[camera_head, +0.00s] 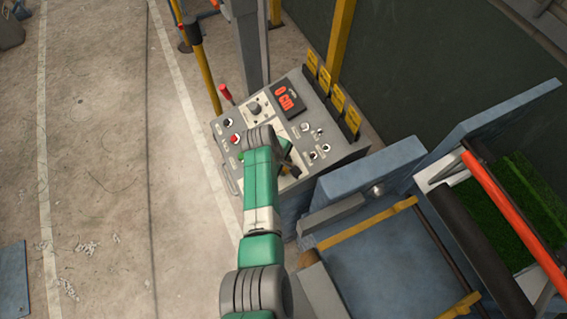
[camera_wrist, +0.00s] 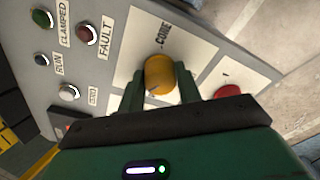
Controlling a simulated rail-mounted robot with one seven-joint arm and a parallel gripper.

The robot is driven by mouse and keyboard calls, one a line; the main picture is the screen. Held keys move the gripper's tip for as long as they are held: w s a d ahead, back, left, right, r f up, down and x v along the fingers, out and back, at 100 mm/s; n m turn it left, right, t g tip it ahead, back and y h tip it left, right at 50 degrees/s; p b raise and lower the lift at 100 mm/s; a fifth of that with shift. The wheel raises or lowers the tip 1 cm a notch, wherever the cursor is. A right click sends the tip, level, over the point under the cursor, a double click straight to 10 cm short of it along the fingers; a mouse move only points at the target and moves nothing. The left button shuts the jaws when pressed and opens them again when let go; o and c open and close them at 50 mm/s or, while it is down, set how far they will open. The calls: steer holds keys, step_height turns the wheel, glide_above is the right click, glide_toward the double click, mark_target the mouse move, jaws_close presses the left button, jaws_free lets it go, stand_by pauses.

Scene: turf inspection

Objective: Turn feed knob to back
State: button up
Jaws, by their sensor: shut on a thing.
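My gripper (camera_wrist: 160,84) is over the control panel (camera_wrist: 112,15), with one finger on each side of a yellow-orange round knob (camera_wrist: 159,73). The fingers are shut on this knob. A dark mark shows on its lower left edge in the wrist view. A label next to it reads CORE; I cannot read a FEED label, so I cannot tell whether this is the feed knob. In the head view my arm and gripper (camera_head: 288,160) hide much of the panel's front part, and the held knob is not clear there.
A red button (camera_wrist: 229,91) sits right of the held knob. Indicator lamps labelled FAULT (camera_wrist: 87,34) and CLAMPED (camera_wrist: 43,18) are to the left.

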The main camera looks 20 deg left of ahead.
steer(key=n, duration=0.4)
steer(key=shift+w+r, duration=0.1)
steer(key=shift+r, duration=0.05)
steer(key=shift+n, duration=2.1)
steer(key=o, duration=1)
steer(key=shift+c, duration=0.2)
steer(key=p+v, duration=0.1)
steer(key=v, duration=0.6)
steer(key=shift+r, duration=0.35)
steer(key=shift+a, duration=0.15)
